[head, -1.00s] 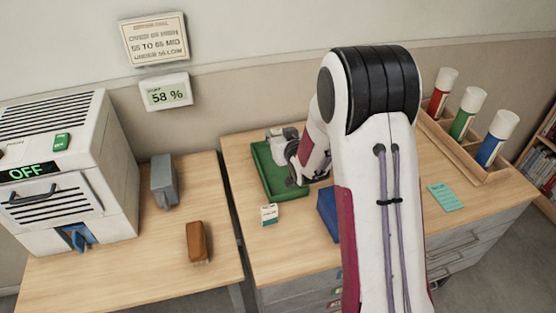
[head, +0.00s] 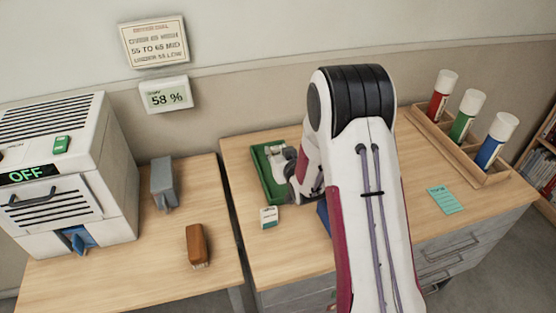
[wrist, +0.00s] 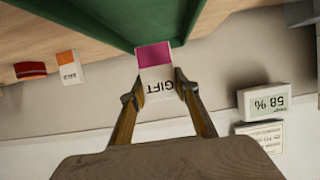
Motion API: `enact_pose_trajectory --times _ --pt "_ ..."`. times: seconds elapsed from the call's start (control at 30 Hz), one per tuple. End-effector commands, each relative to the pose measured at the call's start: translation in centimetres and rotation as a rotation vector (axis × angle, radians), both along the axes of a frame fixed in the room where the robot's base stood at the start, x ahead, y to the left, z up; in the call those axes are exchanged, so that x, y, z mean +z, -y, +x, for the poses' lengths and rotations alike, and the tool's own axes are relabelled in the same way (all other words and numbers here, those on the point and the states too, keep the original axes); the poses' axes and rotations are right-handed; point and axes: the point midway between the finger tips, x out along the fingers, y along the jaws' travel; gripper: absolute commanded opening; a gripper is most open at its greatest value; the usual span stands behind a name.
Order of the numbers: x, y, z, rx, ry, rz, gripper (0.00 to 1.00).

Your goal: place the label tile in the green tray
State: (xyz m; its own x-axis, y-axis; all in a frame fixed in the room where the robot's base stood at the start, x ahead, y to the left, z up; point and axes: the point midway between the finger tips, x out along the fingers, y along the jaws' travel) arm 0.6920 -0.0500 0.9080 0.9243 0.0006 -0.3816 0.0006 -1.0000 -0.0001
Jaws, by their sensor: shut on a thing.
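The label tile (wrist: 157,74), white with a magenta band and the word GIFT, is between my gripper's (wrist: 158,90) two fingers in the wrist view. The fingers are shut on it. The green tray (head: 261,177) lies on the right-hand desk in the head view, left of my arm. Its green surface (wrist: 95,16) also fills the top of the wrist view, just beyond the tile. Whether the tile touches the tray I cannot tell. My arm hides the fingertips, the held tile and part of the tray in the head view.
A small white card (head: 269,217) stands in front of the tray. A blue object (head: 323,217) is partly behind my arm. A teal card (head: 445,200) and a rack of coloured bottles (head: 468,150) are to the right. An orange-banded tile (wrist: 68,68) shows in the wrist view.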

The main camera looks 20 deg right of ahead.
Motion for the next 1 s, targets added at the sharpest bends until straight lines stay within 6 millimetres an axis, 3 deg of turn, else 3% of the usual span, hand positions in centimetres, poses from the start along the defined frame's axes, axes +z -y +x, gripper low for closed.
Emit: enact_pose_trajectory --times 0.4,0.97,1.0 --pt "-3.3 0.0 0.0 0.000 -0.002 0.000 0.09" --pt "-3.9 0.0 0.0 0.000 -0.001 0.000 0.09" --pt "-4.0 0.0 0.0 0.000 -0.001 0.000 0.33"
